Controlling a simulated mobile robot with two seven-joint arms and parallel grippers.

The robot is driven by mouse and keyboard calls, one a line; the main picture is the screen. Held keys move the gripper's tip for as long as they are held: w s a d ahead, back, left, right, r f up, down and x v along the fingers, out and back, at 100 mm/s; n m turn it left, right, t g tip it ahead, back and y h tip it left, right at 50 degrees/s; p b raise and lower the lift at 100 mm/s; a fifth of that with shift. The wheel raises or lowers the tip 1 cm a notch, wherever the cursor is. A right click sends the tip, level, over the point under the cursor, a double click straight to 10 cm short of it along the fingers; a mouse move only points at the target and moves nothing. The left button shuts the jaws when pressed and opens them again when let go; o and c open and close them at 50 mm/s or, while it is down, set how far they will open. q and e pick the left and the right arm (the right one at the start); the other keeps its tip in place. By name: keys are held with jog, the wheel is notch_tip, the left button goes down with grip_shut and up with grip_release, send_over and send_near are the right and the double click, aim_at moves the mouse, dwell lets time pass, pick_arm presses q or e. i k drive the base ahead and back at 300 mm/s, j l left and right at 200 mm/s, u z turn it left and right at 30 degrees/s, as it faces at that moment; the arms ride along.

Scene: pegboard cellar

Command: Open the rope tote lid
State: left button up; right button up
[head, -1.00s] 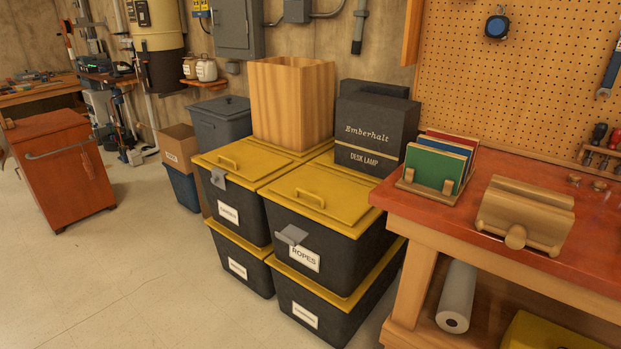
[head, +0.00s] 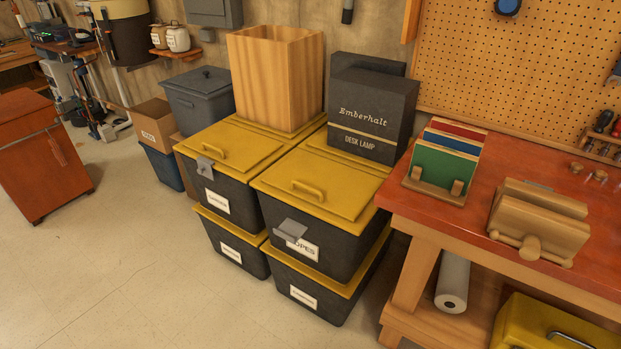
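The rope tote (head: 290,226) is a black tote with a white label, partly covered by a grey latch (head: 289,231), so only the end of the word shows. Its yellow lid (head: 335,203) lies shut on top and has a yellow handle (head: 308,190) near its front. The tote sits on another black tote with a yellow lid. Neither of my grippers is in the head view.
A black Emberhalt desk lamp box (head: 368,118) and a tall wooden bin (head: 275,80) stand behind the lid. A second yellow-lidded tote (head: 232,190) is close on the left. The red-topped workbench (head: 450,218) is close on the right. Floor in front is clear.

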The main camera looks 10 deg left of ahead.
aim_at(342, 196)
jog(key=i+j+z, duration=0.25)
jog(key=i+j, duration=0.15)
jog(key=j, duration=0.25)
jog(key=i+j+z, duration=0.1)
jog(key=j, duration=0.25)
jog(key=i+j+z, duration=0.1)
jog(key=i+j, duration=0.2)
jog(key=i+j+z, duration=0.15)
jog(key=j, duration=0.3)
